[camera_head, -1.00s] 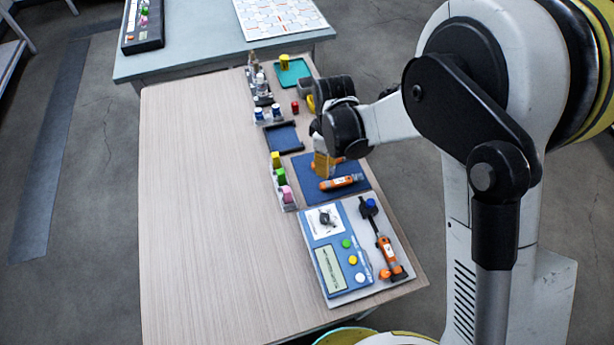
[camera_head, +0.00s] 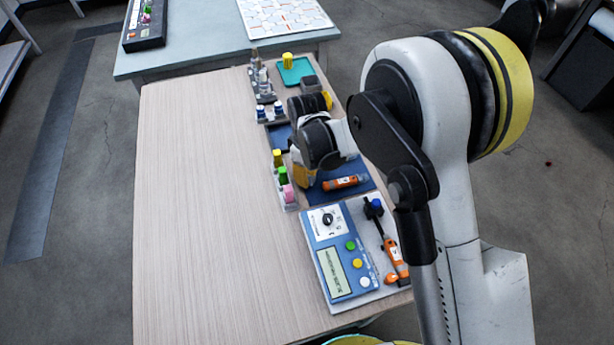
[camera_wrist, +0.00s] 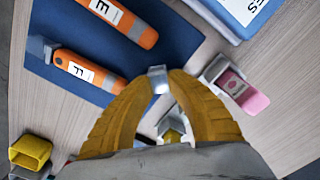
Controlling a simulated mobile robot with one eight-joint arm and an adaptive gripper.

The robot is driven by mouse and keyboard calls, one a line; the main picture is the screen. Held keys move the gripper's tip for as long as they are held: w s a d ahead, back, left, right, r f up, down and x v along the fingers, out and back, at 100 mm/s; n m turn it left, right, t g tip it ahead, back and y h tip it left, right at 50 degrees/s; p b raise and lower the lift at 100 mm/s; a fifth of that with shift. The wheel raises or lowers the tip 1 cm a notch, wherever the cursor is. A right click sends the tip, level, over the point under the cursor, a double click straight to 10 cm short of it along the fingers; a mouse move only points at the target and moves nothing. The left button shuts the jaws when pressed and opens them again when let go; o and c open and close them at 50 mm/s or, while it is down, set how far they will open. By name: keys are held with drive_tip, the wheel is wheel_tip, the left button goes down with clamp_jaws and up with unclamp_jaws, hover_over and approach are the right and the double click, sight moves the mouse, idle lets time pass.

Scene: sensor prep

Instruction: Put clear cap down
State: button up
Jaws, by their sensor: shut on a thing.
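My gripper (camera_wrist: 162,76) has yellow fingers closed on a small clear-grey cap (camera_wrist: 158,80) at their tips. In the head view my gripper (camera_head: 303,178) is low over the strip between the blue mat and the row of coloured pieces; the cap is hidden there. Two orange sensors, marked E (camera_wrist: 122,20) and F (camera_wrist: 90,68), lie on the blue mat (camera_wrist: 175,42).
A pink piece (camera_wrist: 238,88) stands close right of the fingers in the wrist view. A yellow piece (camera_wrist: 30,152) is at lower left. A blue meter (camera_head: 338,262) stands at the near side. The table's left half (camera_head: 200,200) is clear.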

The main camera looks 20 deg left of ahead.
drive_tip(key=shift+f, duration=0.25)
drive_tip(key=o, duration=0.6)
drive_tip(key=shift+r, duration=0.1)
drive_tip(key=shift+c, duration=0.2)
wheel_tip(320, 180, up, 12)
drive_tip(key=p, duration=0.5)
drive_tip(key=shift+r, duration=0.2)
